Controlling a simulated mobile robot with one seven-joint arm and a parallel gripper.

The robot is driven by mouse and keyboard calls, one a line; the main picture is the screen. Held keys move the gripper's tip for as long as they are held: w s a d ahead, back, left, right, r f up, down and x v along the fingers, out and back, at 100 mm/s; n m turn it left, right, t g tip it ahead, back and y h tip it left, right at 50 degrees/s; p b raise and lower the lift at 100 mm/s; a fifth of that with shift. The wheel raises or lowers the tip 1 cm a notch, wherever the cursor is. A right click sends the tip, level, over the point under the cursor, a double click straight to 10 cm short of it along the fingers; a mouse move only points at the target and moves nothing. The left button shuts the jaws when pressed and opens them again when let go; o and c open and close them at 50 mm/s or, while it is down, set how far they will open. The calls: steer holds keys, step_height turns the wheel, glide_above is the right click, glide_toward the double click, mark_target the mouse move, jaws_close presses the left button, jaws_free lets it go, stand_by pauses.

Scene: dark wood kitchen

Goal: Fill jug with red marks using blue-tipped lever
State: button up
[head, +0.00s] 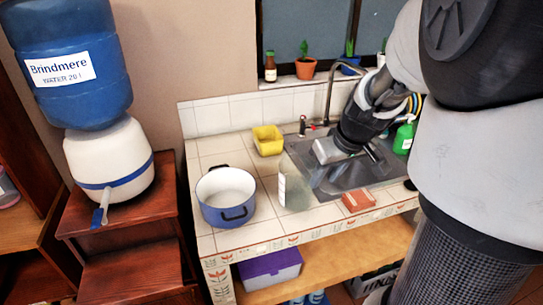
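A water dispenser with a white base (108,160) stands at the left under a big blue bottle. Its tap lever (98,216) has a blue tip and hangs at the front. A clear, greenish jug-like container (296,188) stands on the tiled counter at the left edge of the sink. A pale label strip shows on its left side; I cannot make out red marks. My gripper (326,172) is over the left part of the sink, pointing down-left, just right of the clear container. Its fingers are blurred, so I cannot tell whether they touch the container or are open.
A blue pot (226,212), a yellow tub (268,147) and a reddish block (358,200) are on the counter. The sink (365,176) has a tall faucet (330,85). A green bottle (403,138) stands behind. Wooden steps (125,240) hold the dispenser, left of the counter.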

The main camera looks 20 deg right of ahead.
glide_above(308, 206)
steer(key=s, duration=0.1)
steer(key=f, duration=0.6)
steer(key=f+b, duration=0.1)
steer(key=f, duration=0.3)
steer(key=shift+s+d, duration=0.2)
steer(key=shift+d, duration=0.1)
steer(key=x, duration=0.6)
steer(key=shift+f, duration=0.3)
jaws_close()
